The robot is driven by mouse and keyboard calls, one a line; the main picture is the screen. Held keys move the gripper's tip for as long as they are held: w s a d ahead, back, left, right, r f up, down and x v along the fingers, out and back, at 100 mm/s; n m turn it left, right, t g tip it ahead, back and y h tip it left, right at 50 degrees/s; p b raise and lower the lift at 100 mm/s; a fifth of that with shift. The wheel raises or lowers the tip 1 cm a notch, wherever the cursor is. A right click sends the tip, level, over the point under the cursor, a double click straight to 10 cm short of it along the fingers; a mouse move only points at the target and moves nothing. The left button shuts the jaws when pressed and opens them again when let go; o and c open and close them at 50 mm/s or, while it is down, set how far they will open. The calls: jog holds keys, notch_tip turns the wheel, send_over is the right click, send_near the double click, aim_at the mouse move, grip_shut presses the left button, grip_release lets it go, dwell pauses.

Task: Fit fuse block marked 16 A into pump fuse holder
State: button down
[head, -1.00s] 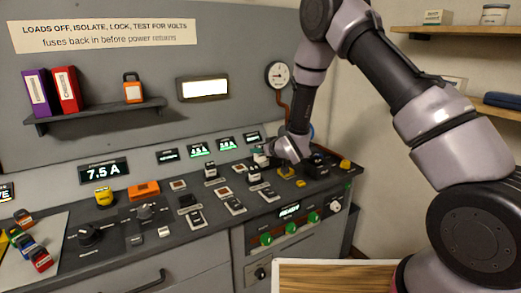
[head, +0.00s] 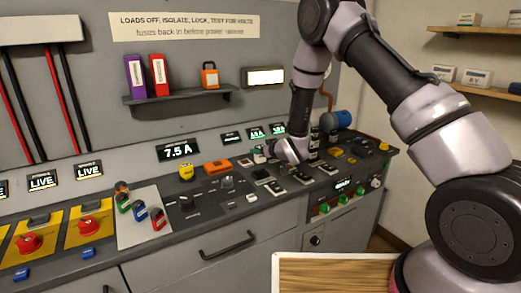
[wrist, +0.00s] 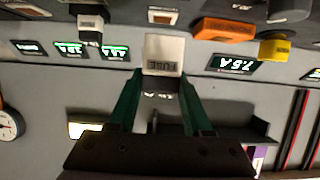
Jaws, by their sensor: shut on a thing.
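My gripper (wrist: 160,74) has two green fingers shut on a whitish block marked FUSE (wrist: 163,54). A second line of print on it is too dark to read, so I cannot confirm 16 A. In the head view my gripper (head: 272,154) is low over the sloping control panel, below the green-lit displays, with the pale fuse block (head: 258,155) at its left tip. Dark holders with pale labels, such as one holder (head: 263,175), stand on the panel just in front and to the right. I cannot read which belongs to the pump.
An orange box (head: 217,167) and a yellow block (head: 186,171) stand left of my gripper. A grey sheet (head: 133,232) with several small coloured pieces lies farther left, beside yellow plates with red knobs (head: 89,227). A blue cylinder (head: 336,121) stands behind my wrist. A shelf (head: 176,108) hangs above.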

aim_at(260, 162)
jog(key=shift+f, duration=2.7)
jog(key=shift+f, duration=0.65)
jog(key=c, duration=0.6)
grip_release()
jog(key=shift+s+d, duration=0.1)
jog(key=shift+v, duration=5.4)
jog(key=shift+r, duration=0.1)
